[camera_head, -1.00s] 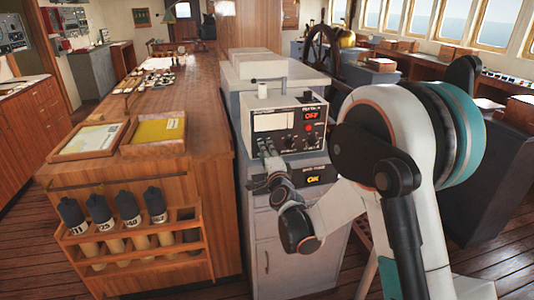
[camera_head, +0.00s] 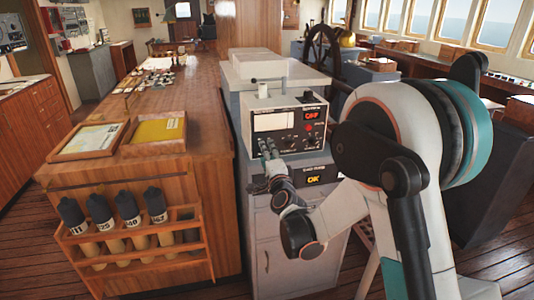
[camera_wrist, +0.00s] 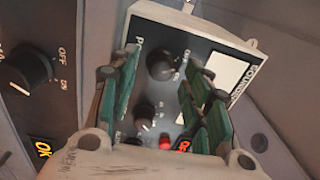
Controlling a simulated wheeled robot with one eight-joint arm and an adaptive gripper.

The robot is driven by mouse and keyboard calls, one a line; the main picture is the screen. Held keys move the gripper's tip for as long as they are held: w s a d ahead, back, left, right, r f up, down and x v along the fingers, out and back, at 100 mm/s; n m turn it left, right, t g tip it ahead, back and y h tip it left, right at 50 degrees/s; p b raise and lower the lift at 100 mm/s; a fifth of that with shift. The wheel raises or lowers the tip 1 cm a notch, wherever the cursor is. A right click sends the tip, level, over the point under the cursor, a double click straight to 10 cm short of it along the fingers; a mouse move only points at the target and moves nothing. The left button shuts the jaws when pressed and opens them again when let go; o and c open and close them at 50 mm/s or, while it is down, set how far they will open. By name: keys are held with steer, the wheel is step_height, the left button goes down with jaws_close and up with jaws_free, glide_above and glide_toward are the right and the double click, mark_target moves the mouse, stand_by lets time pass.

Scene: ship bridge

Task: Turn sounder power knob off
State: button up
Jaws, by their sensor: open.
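The sounder unit (camera_head: 262,122) is a pale box with a dark panel, a white screen and a small red display (camera_head: 313,115) that is too blurred to read surely. In the wrist view, a black knob (camera_wrist: 161,66) sits on its panel, between the tips of my gripper (camera_wrist: 162,60). My gripper is open, with a green-padded finger on each side of the knob; I cannot tell whether they touch it. A smaller knob (camera_wrist: 145,116) and a red button (camera_wrist: 166,143) are nearby.
A lower panel shows an orange OK display (camera_head: 313,180); its knob (camera_wrist: 30,67), marked OFF and ON, lies left in the wrist view. A wooden counter (camera_head: 190,95) with a rack of rolled tubes (camera_head: 130,245) stands left of the sounder cabinet.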

steer(key=v, duration=1)
steer(key=shift+s, duration=0.4)
